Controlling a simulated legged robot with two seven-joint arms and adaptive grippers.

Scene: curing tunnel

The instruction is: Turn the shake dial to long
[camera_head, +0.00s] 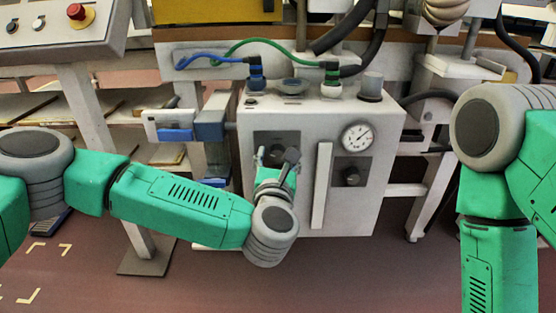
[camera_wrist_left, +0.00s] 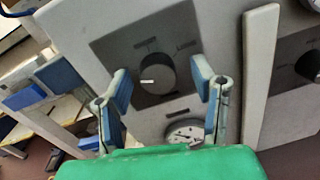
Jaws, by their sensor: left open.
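The dial (camera_wrist_left: 155,73) is a dark round knob with a white pointer mark. It sits on a dark square panel with small labels around it, too blurred to read. In the left wrist view the pointer mark points to the left. My left gripper (camera_wrist_left: 161,84) is open, with its blue-padded fingers on either side of the dial; I cannot tell whether they touch it. My right gripper is out of view.
The grey machine box (camera_head: 320,112) also carries a pale vertical bar (camera_head: 321,185), a pressure gauge (camera_head: 357,137) and a second dark knob (camera_head: 351,176) to the right. Hoses rise from the box top. A red button (camera_head: 80,14) is at upper left.

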